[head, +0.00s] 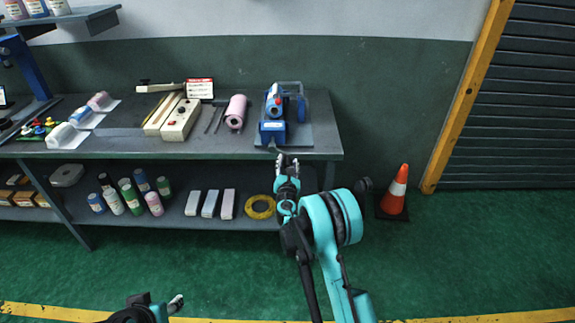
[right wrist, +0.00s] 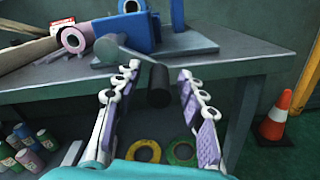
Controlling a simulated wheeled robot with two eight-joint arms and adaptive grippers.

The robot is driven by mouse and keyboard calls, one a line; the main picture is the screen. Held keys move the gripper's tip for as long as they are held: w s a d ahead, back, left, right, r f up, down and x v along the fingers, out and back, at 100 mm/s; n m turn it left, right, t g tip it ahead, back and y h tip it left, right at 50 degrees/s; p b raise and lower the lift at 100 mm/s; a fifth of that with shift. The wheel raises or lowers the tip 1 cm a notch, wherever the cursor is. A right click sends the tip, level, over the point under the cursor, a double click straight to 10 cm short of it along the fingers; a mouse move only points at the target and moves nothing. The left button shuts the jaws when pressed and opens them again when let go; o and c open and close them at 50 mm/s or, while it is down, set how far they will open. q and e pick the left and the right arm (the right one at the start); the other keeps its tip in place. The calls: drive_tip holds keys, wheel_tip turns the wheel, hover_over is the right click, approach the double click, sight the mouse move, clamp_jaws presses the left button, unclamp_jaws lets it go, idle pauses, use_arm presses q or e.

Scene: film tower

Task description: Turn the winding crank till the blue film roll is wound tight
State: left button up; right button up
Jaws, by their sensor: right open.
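The blue winder (head: 273,131) stands at the right end of the bench, with the blue film roll (head: 274,102) on top. In the right wrist view the blue winder body (right wrist: 128,32) is at the top, and the roll's end (right wrist: 131,7) is cut by the frame edge. The winding crank (right wrist: 108,48) shows as a grey arm with a black handle (right wrist: 159,86). My right gripper (head: 287,160) is open at the bench's front edge. Its fingers (right wrist: 158,80) appear on either side of the handle; contact is not visible. My left gripper (head: 174,303) is low in the head view, its jaws unclear.
A pink roll (head: 236,112) and a cream block (head: 181,119) lie left of the winder. The lower shelf (head: 175,220) holds bottles, white boxes and a yellow ring (head: 260,206). An orange cone (head: 395,190) stands right of the bench. Green floor in front is mostly clear.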

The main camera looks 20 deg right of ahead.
clamp_jaws()
drive_tip(key=shift+f, duration=0.1)
drive_tip(key=m, duration=0.1)
drive_tip(key=a+f+m, duration=0.1)
drive_tip(key=shift+w+f+m, duration=0.1)
drive_tip(key=shift+m, duration=0.3)
drive_tip(key=w+a+m, duration=0.1)
drive_tip(key=a+m, duration=0.4)
drive_tip(key=m, duration=0.5)
drive_tip(key=w+a+r+m, duration=0.1)
drive_tip(key=a+m, duration=0.4)
drive_tip(key=m, duration=0.6)
drive_tip(key=shift+w+a+r, duration=0.15)
drive_tip(key=shift+w+a, duration=0.2)
drive_tip(key=shift+w, duration=0.2)
